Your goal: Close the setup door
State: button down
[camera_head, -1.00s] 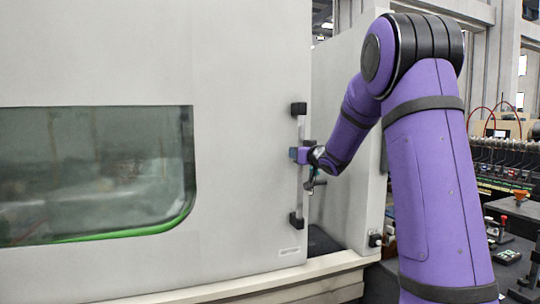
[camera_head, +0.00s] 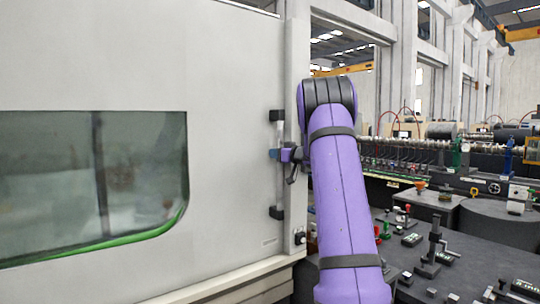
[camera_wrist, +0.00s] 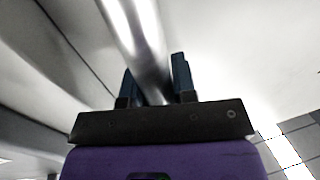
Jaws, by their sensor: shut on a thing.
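The setup door (camera_head: 235,100) is a large light grey panel with a dark, green-edged window (camera_head: 95,180). A vertical bar handle (camera_head: 278,185) with black end mounts stands at its right edge. The door's right edge is now close to the narrow grey frame post (camera_head: 296,215), with no wide opening visible. My gripper (camera_head: 281,155) is at the middle of the handle. In the wrist view my gripper (camera_wrist: 158,85) has its two dark fingers on either side of the shiny handle bar (camera_wrist: 135,40), shut on it. My arm partly hides the frame.
To the right is a dark workbench (camera_head: 470,265) with several tools and small parts, and machine equipment (camera_head: 430,150) behind it. A pale ledge (camera_head: 215,285) runs below the door. Tall grey pillars stand at the back.

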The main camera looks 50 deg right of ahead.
jog(key=shift+s+d+r, duration=0.1)
jog(key=shift+d+r, duration=0.05)
jog(key=shift+d, duration=0.05)
jog(key=c, duration=0.9)
grip_release()
jog(key=shift+d, duration=0.2)
jog(key=shift+a, duration=0.1)
jog(key=s, duration=1)
jog(key=shift+s, duration=0.35)
